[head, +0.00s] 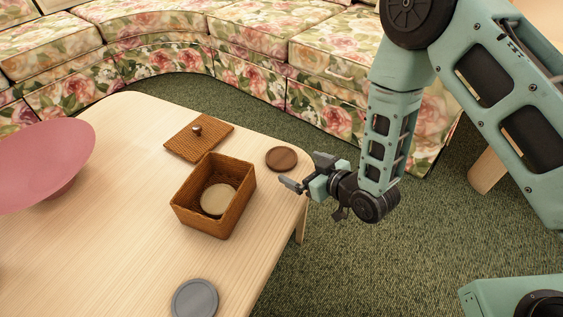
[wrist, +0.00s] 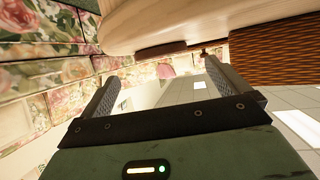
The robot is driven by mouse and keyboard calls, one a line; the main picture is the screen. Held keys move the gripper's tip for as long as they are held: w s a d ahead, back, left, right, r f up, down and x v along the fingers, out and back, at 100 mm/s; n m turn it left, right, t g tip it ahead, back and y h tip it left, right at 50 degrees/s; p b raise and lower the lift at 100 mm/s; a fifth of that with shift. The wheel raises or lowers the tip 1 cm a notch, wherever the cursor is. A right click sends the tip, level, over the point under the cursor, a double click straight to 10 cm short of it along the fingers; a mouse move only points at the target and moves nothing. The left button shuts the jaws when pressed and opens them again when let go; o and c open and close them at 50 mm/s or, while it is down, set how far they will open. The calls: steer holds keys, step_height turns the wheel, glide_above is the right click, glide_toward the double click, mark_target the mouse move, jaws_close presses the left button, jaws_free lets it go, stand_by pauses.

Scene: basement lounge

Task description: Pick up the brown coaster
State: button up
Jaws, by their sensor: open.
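The brown coaster (head: 281,158) is a dark round disc. It lies flat near the right edge of the wooden table (head: 110,230), beside the wicker basket. In the wrist view the brown coaster (wrist: 160,49) shows as a thin dark edge against the table, beyond and between the fingers. My gripper (head: 306,171) is open and empty, just to the right of the coaster at the table's edge. It is not touching the coaster as far as I can see. In the wrist view both fingers of my gripper (wrist: 162,72) are spread apart.
The open wicker basket (head: 184,218) holds a beige disc (head: 216,200). Its wicker lid (head: 185,146) with a knob lies behind it. A grey coaster (head: 195,299) lies at the front and a pink bowl (head: 45,160) at the left. A floral sofa (head: 250,60) curves behind the table.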

mark_target(283, 158)
steer(key=shift+b+x, duration=1.25)
steer(key=shift+x, duration=2.1)
steer(key=shift+r, duration=0.15)
steer(key=c, duration=0.9)
